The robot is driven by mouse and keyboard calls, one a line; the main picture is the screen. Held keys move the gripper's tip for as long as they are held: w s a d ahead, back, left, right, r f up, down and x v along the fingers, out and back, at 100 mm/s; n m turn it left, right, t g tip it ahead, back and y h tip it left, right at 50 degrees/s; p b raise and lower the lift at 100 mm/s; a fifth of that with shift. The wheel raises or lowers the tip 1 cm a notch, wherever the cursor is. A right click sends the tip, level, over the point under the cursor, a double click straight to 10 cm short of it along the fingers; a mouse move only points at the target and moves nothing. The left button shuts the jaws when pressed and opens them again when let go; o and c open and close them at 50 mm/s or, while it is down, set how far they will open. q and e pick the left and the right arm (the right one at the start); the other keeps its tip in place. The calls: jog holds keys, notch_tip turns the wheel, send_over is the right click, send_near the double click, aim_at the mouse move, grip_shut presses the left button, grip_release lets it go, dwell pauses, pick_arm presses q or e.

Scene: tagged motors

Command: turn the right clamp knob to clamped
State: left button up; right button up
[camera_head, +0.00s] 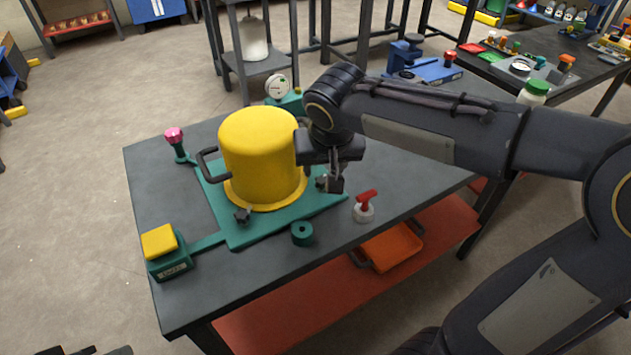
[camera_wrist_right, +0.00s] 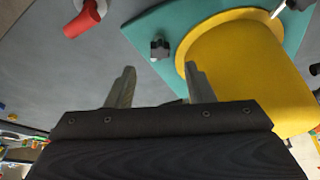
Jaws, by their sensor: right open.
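A yellow drum-shaped housing (camera_head: 260,150) with black side handles stands on a green plate (camera_head: 245,236) on the grey table. The black right clamp knob (camera_wrist_right: 159,47) sits on the plate beside the housing's foot. In the head view it is partly hidden by my right gripper (camera_head: 335,183). My right gripper is open and empty above the knob. In the right wrist view the knob shows just beyond its fingertips (camera_wrist_right: 160,70), apart from them as far as I can tell. Another black clamp knob (camera_head: 242,216) is at the plate's near left. Only a dark edge of my left gripper (camera_head: 85,351) shows.
A red-handled white piece (camera_head: 364,207) stands right of the plate; it also shows in the right wrist view (camera_wrist_right: 86,18). A green ring (camera_head: 302,233), a yellow-topped green box (camera_head: 160,243), a pink-topped post (camera_head: 175,138) and a dial gauge (camera_head: 278,87) surround the housing.

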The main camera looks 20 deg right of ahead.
aim_at(322, 180)
jog(key=b+x, duration=0.1)
jog(key=x, duration=0.4)
jog(key=shift+w+f, duration=0.1)
jog(key=shift+f, duration=0.3)
jog(key=c, duration=1)
